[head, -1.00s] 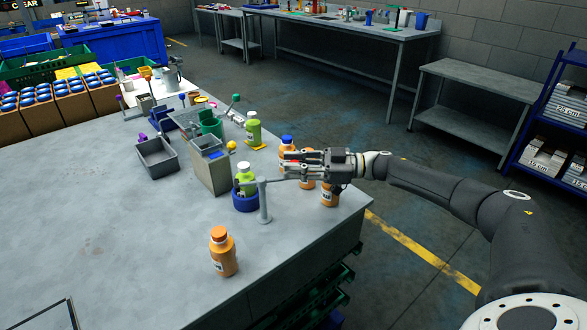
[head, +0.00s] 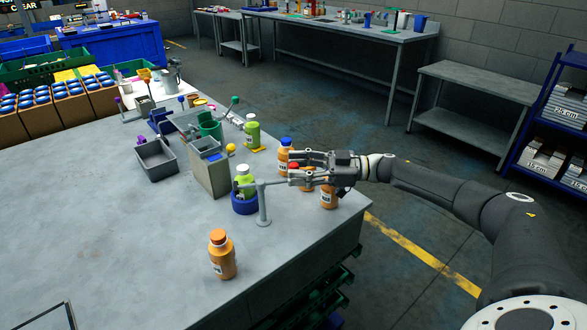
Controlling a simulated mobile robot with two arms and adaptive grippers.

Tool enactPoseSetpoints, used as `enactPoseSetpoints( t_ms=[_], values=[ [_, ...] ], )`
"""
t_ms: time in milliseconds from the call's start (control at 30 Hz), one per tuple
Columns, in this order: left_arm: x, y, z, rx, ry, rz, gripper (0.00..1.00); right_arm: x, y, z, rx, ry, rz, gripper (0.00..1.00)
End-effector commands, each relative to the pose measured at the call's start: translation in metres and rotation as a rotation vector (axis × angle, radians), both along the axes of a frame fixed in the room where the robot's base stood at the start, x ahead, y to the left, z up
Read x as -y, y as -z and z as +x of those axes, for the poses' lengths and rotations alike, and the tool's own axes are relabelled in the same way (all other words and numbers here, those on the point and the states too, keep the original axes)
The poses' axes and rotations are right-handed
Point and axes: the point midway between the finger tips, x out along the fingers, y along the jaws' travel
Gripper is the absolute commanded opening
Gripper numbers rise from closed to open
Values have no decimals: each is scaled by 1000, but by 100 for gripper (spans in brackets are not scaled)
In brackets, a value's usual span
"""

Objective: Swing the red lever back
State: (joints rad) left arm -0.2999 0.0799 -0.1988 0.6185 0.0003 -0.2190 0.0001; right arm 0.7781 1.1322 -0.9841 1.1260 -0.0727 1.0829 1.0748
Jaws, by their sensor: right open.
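The lever stands on a thin grey post (head: 263,208) near the table's right edge. Its thin arm runs right from the post top towards my right gripper. A red knob (head: 294,167) shows between the fingers of my right gripper (head: 292,169). The gripper is open, with one finger above the knob and one below it in the picture. I cannot tell whether a finger touches the knob. Left of the post, a green bottle (head: 244,182) with a white cap stands in a blue ring holder (head: 244,205). My left gripper is out of view.
Orange bottles stand close behind and under the right gripper, one with a blue cap (head: 285,152) and one at the edge (head: 328,197). Another orange bottle (head: 221,256) stands in front. A grey box (head: 209,176) is behind the holder. The table's left part (head: 100,220) is clear.

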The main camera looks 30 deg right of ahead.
Motion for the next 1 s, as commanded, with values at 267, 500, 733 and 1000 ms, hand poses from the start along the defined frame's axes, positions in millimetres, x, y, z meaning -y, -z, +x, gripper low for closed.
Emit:
enactPoseSetpoints(
  t_ms=[267, 500, 733, 1000],
  values=[
    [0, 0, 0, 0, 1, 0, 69, 51, 2, -32, -3, 5, -3, 46],
    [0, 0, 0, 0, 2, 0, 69, 82, 1, -53, -2, 3, -2, 46],
    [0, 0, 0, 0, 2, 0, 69, 89, 1, -59, -1, 0, 0, 46],
    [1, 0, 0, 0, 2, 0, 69, 88, 1, -58, 0, -1, 1, 33]
  ],
)
